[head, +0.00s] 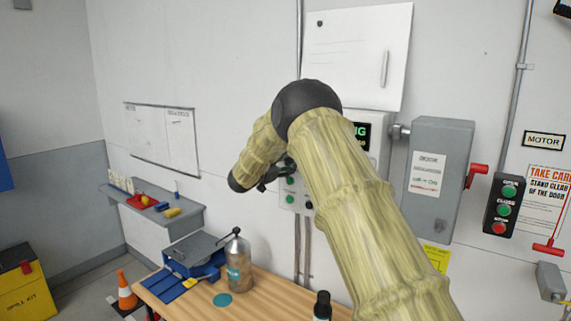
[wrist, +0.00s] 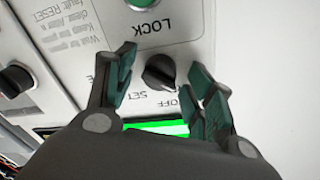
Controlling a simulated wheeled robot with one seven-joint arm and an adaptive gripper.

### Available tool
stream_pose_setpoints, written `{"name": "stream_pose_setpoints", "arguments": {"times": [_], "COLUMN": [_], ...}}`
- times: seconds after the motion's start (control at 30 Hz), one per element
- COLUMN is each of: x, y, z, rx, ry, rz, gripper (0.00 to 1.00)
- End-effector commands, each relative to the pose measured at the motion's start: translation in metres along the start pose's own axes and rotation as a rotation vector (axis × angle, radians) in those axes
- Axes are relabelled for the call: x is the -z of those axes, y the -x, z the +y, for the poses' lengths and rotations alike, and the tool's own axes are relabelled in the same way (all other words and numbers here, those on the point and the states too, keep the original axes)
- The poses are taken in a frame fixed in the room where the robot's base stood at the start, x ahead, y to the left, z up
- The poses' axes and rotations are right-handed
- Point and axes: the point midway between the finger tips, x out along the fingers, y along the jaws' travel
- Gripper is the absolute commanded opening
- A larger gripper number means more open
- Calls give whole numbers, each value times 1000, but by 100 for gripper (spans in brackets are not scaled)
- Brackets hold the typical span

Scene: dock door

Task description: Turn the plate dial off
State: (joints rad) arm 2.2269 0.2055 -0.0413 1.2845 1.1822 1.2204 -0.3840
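A black dial (wrist: 161,71) sits on a pale panel plate in the wrist view, with the upside-down words SET and OFF beside it. I cannot tell which mark it points at. My gripper (wrist: 164,76) is open, with one dark green finger pad on each side of the dial. The fingers look apart from the dial. In the head view my gripper (head: 273,178) is at the wall panel, and my arm hides much of that panel. The dial between the fingers is not clear there.
A second black knob (wrist: 14,82) is at the left of the wrist view. A green button (wrist: 142,3) is by the word LOCK. In the head view, a grey switch box (head: 440,180) stands right of my arm, and a workbench (head: 265,293) below.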

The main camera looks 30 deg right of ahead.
Motion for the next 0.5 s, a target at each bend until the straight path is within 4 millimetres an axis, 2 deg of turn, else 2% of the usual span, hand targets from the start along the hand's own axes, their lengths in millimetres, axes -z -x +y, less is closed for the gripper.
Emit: {"name": "stream_pose_setpoints", "arguments": {"times": [0.03,0.2,0.23,0.5], "x": [0,0,0,-1], "y": [0,0,0,0], "z": [0,0,0,0], "rx": [0,0,0,0], "ry": [0,0,0,-14], "rz": [0,0,0,0], "gripper": [43,12,8,8]}}
